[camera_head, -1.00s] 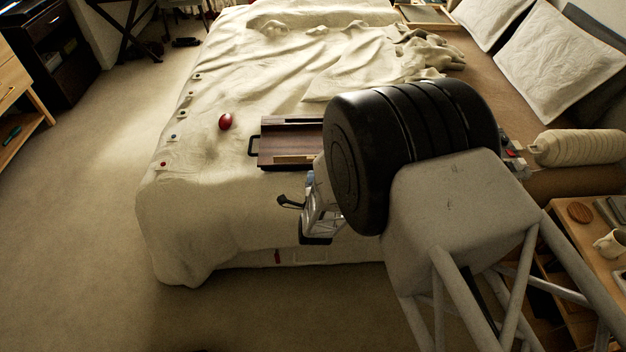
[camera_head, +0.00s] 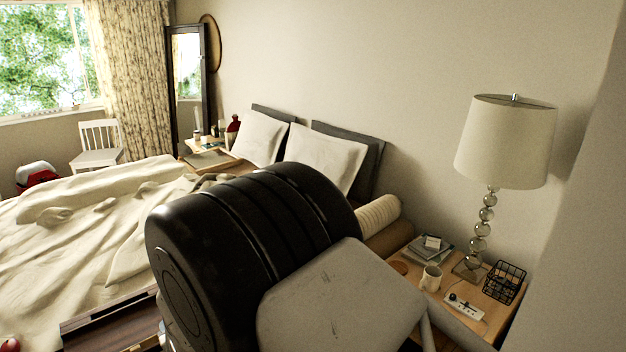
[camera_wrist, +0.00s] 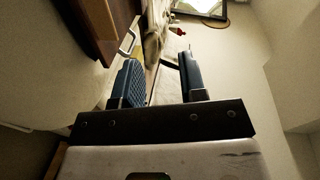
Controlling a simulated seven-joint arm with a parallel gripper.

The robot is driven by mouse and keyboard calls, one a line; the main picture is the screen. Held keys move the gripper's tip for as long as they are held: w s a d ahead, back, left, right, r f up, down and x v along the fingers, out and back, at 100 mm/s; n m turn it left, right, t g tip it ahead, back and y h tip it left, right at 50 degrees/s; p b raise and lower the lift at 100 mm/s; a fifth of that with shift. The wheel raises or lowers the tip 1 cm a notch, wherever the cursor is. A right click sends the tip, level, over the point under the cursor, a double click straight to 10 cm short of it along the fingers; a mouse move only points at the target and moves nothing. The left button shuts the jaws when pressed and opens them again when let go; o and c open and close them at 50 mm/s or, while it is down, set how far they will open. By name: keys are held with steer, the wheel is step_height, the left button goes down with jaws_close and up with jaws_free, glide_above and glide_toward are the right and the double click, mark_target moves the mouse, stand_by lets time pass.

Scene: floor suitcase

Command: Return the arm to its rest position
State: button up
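My gripper (camera_wrist: 160,78) shows in the wrist view with its two dark fingers standing apart and nothing between them. In the head view my gripper is hidden behind the large black and grey links of my arm, which fill the lower middle. A dark brown wooden case (camera_head: 110,325) lies on the bed at the lower left of the head view, partly cut off by the frame and my arm. In the wrist view a brown case with a pale handle (camera_wrist: 128,38) is at the upper left, beside the left finger and apart from it.
The bed (camera_head: 60,225) fills the left, with a red round object (camera_head: 10,345) at its lower left. A nightstand (camera_head: 493,318) at right holds a mug (camera_head: 431,278), a lamp (camera_head: 505,140), a wire basket (camera_head: 506,282) and a power strip (camera_head: 464,306). The wall is close on the right.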

steer(key=w+d+r+n+g+h, duration=0.1)
steer(key=w+d+r+h, duration=0.1)
steer(key=w+d+r, duration=0.4)
steer(key=w+d+r+n+g+h, duration=0.1)
steer(key=w+d+r, duration=0.1)
steer(key=d+r, duration=0.7)
steer(key=s+d+r+n+g+h, duration=0.1)
steer(key=d+r+h, duration=0.1)
steer(key=d+r, duration=0.5)
steer(key=s+d+r+n+g+h, duration=0.1)
steer(key=s+d+r, duration=0.1)
steer(key=d, duration=1)
steer(key=s+d+r+n+g+h, duration=0.1)
steer(key=s+d+r, duration=0.2)
steer(key=s+d, duration=0.4)
steer(key=s+d+r+n+g+h, duration=0.15)
steer(key=s+d+r, duration=0.25)
steer(key=d, duration=0.6)
steer(key=s+d+r+g+h, duration=0.1)
steer(key=s+d, duration=0.4)
steer(key=s, duration=0.4)
steer(key=s+d+r+n+g+h, duration=0.1)
steer(key=s+d+g, duration=0.1)
steer(key=s+d, duration=0.4)
steer(key=s, duration=0.3)
steer(key=shift+s, duration=0.15)
